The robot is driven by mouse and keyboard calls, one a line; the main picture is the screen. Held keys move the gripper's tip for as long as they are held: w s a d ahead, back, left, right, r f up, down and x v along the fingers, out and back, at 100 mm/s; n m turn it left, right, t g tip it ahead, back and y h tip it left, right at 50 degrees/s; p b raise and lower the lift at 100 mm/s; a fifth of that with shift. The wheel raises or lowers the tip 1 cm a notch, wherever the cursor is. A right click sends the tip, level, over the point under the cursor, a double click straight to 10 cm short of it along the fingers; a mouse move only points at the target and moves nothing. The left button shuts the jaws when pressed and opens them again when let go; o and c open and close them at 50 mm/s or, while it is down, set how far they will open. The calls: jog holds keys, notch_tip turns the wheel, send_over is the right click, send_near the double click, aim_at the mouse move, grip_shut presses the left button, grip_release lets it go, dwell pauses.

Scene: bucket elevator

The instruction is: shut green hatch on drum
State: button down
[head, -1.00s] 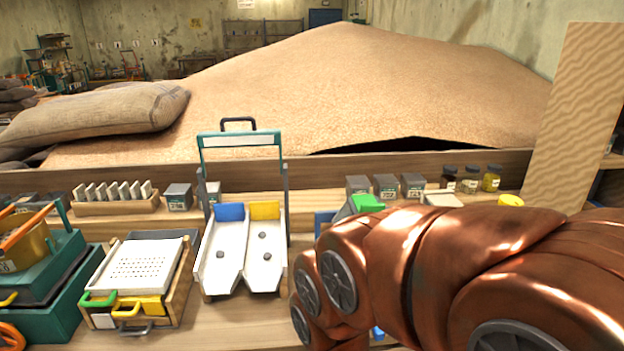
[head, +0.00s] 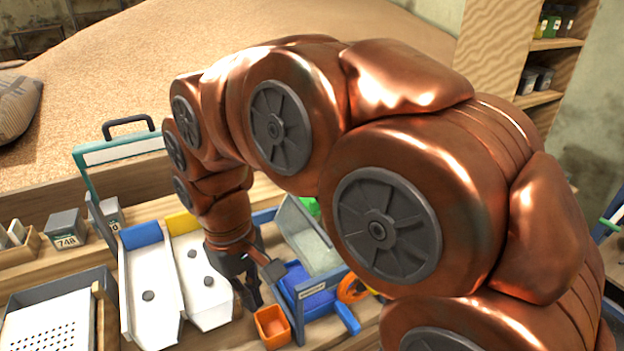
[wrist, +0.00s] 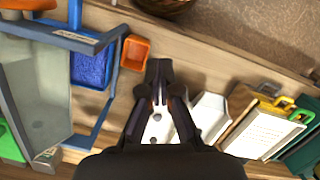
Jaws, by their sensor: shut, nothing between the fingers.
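A green part (head: 311,206) shows behind a grey-and-blue hopper frame (head: 310,240) in the head view, mostly hidden by my arm. Green also shows at the left edge of the wrist view (wrist: 10,138). I cannot tell whether this is the hatch, whether it is open or shut, or make out the drum. My gripper (head: 252,300) points down, shut and empty, between the white chutes and the hopper frame. In the wrist view my gripper (wrist: 159,82) is apart from the green part, with the hopper frame between them.
A small orange bin (head: 272,325) stands close to my gripper, and a blue tray (head: 300,284) sits inside the hopper frame. White double chutes (head: 152,296) stand left of the gripper. A perforated tray (head: 50,322) is further left. A grain heap (head: 130,75) lies behind the bench.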

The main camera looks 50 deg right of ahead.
jog(key=w+d+r+m+p, duration=0.1)
jog(key=w+d+r+p, duration=0.3)
jog(key=w+d+r, duration=0.7)
jog(key=w+d+r+m+y+p, duration=0.1)
jog(key=w+d+m+p, duration=0.1)
jog(key=d, duration=0.6)
jog(key=w+d+r+m+p, duration=0.1)
jog(key=d+p, duration=0.1)
jog(key=d, duration=0.6)
jog(key=shift+g, duration=0.3)
jog(key=b+x, duration=0.5)
jog(key=shift+w+a, duration=0.2)
jog(key=shift+a, duration=0.05)
jog(key=shift+s+p, duration=0.15)
jog(key=shift+p, duration=0.2)
jog(key=shift+p+x, duration=0.75)
jog(key=shift+x, duration=1.4)
jog(key=shift+s+a+p, duration=0.3)
jog(key=shift+s+p, duration=0.2)
jog(key=shift+s, duration=0.45)
jog(key=shift+s+a+f+p, duration=0.1)
jog(key=shift+s+p, duration=0.1)
jog(key=shift+s, duration=0.25)
jog(key=shift+s+a+f+p, duration=0.1)
jog(key=shift+s+a+p, duration=0.05)
jog(key=shift+s, duration=0.25)
